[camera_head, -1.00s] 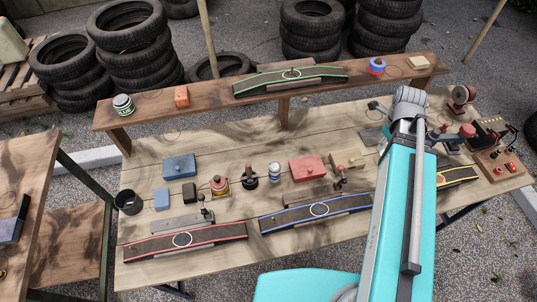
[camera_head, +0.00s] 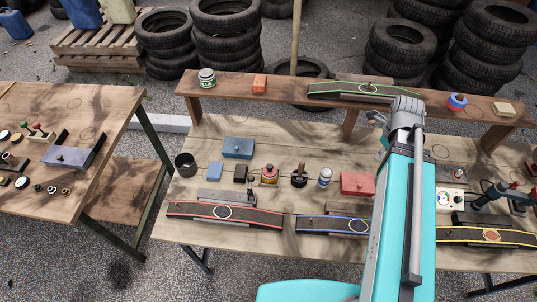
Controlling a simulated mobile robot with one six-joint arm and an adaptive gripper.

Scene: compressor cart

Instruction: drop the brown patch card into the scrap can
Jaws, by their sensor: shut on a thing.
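The scrap can (camera_head: 186,164) looks like a small dark, open-topped can standing upright at the left end of the wooden bench. My gripper (camera_head: 373,118) is above the back of the bench, below the raised shelf's right half in the picture, well to the right of the can. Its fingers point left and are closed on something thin. The brown patch card cannot be made out between them, and I see no such card lying elsewhere on the bench. My turquoise arm hides part of the bench behind it.
A blue box (camera_head: 238,148), a red box (camera_head: 357,183) and several bottles stand between can and arm. Another table (camera_head: 110,106) is at the left.

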